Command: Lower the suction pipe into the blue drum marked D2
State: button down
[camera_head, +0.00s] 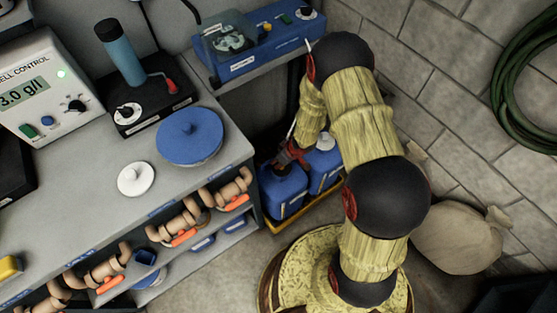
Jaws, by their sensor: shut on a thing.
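Two blue drums stand side by side in a yellow tray (288,219) on the floor beyond the bench end. The left drum (284,192) has its top partly covered by my gripper. The right drum (325,173) carries a white cap and is partly behind my arm. Their markings are too small to read, so I cannot tell which is D2. My gripper (287,160), dark and red, is low over the left drum's top, shut on the thin pale suction pipe (292,128). The pipe's lower end is hidden, so I cannot tell whether it is inside the drum.
The grey bench (80,200) fills the left, with a blue lid (189,137), a white cap (136,179) and a control box (45,90). A blue dosing unit (260,40) sits on a shelf behind. A pale sack (458,238) and coiled green hose (535,80) are at right.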

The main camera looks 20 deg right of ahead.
jog(key=shift+f, duration=0.25)
dwell(0.6)
jog(key=c, duration=1.7)
grip_release()
jog(key=shift+o, duration=0.6)
jog(key=shift+r, duration=0.1)
jog(key=v, duration=1.1)
jog(key=shift+r, duration=0.35)
jog(key=shift+s+d, duration=0.1)
jog(key=shift+d, duration=0.05)
